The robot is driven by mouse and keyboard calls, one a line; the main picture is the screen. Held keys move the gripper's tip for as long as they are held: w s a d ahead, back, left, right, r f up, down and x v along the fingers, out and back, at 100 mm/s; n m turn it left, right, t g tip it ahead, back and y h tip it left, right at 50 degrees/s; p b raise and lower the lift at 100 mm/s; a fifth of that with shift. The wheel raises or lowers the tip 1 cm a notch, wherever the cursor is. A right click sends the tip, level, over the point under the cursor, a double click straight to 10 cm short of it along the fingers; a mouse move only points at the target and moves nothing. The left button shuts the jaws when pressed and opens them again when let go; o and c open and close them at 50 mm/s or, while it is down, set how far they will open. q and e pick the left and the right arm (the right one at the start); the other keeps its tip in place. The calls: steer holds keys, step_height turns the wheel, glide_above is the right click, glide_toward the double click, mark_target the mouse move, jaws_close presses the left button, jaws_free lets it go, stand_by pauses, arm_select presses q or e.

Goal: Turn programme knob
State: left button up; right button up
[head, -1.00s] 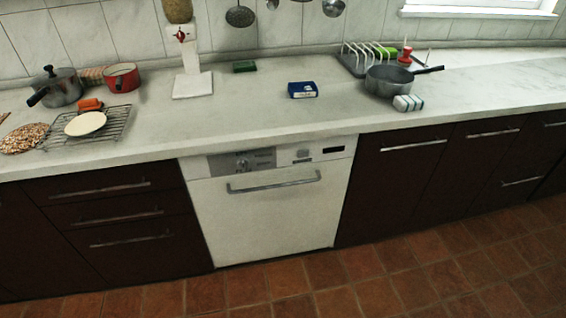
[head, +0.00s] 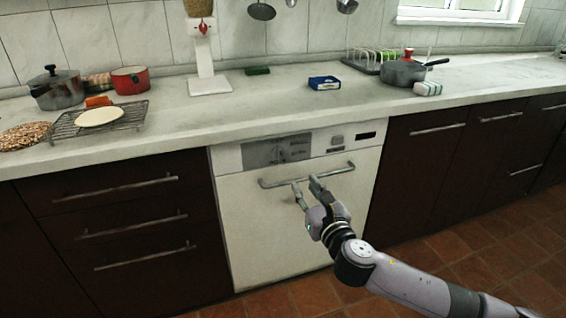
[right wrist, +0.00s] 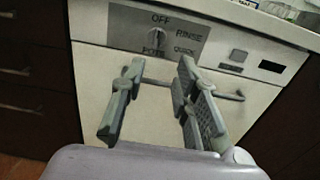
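The dishwasher (head: 270,230) is white and shut, set under the counter. Its programme knob (head: 282,154) sits on a grey panel at the left of its top strip. In the right wrist view the knob (right wrist: 156,37) is larger, with OFF above it, RINSE and QUICK to its right and POTS below. My right gripper (head: 306,184) is in front of the dishwasher door near the handle (head: 300,176), below the knob. In the right wrist view its fingers (right wrist: 160,75) are apart with nothing between them. My left gripper is not in view.
The counter edge (head: 120,155) overhangs above the dishwasher. Dark drawers (head: 110,220) stand to its left and dark cupboards (head: 440,165) to its right. A blue box (head: 324,83) and a grey pan (head: 403,73) are on the counter. The tiled floor in front is clear.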

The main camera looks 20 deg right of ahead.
steer(key=b, duration=0.2)
glide_toward(281, 151)
steer(key=w+b, duration=0.1)
steer(key=w, duration=0.6)
steer(key=shift+w+a, duration=0.15)
steer(key=shift+w, duration=0.25)
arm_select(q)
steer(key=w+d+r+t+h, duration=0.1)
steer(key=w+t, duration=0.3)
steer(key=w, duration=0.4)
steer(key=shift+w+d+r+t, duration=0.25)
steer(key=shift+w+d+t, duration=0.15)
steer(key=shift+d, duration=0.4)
arm_select(e)
steer(key=shift+w, duration=0.35)
steer(key=shift+c, duration=0.5)
jaws_close()
